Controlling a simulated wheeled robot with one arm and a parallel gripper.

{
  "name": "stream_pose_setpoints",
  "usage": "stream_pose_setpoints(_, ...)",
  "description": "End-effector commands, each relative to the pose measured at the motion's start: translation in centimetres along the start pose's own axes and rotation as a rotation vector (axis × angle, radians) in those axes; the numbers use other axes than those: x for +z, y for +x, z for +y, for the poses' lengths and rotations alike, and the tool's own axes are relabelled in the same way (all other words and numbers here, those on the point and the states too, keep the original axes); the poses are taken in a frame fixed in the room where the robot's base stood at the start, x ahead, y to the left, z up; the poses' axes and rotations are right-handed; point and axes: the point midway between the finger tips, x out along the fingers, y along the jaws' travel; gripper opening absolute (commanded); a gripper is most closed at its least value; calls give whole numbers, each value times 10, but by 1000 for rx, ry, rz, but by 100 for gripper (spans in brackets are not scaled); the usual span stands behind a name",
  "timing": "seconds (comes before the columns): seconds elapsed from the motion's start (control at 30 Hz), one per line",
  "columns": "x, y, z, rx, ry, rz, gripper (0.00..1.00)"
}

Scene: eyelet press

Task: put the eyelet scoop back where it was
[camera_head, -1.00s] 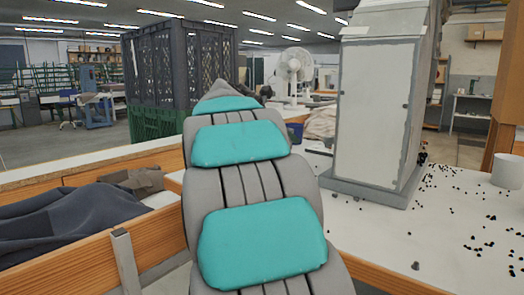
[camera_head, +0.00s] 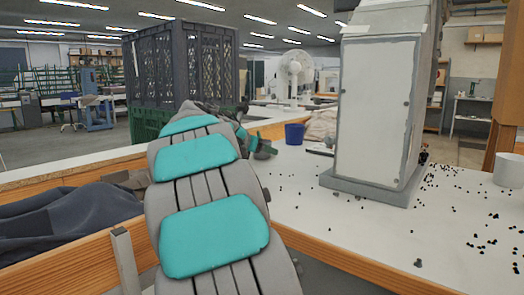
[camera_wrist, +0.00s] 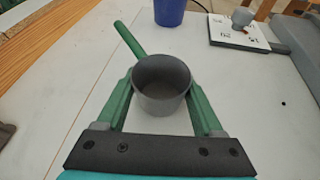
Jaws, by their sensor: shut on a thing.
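The eyelet scoop (camera_wrist: 162,88) is a small grey round cup with a green handle. In the wrist view it sits between the two green fingers of my gripper (camera_wrist: 163,100), which is shut on it. Its handle points up and left, and its inside looks empty. In the head view my gripper (camera_head: 256,147) is beyond my arm, over the far left part of the white table, left of a blue cup (camera_head: 295,133). I cannot tell whether the scoop touches the table.
The blue cup also shows in the wrist view (camera_wrist: 170,12), ahead of the scoop. A white marked plate (camera_wrist: 238,33) with a small grey part lies to the right. A tall grey press housing (camera_head: 375,110) stands on the table. Black eyelets (camera_head: 480,240) lie scattered.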

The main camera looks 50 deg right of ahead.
Motion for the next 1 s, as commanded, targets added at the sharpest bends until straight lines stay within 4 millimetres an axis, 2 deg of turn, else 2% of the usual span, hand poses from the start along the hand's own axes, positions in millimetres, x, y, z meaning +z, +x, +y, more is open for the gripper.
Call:
stream_pose_setpoints(0.23,-2,1,0,-1,-1,0,9)
stream_pose_setpoints(0.27,-3,1,0,-1,-1,0,72)
stream_pose_setpoints(0.5,-2,1,0,0,0,0,99)
stream_pose_setpoints(0.87,1,-2,0,2,1,-1,99)
stream_pose_setpoints(1.0,2,-23,1,3,-1,-2,99)
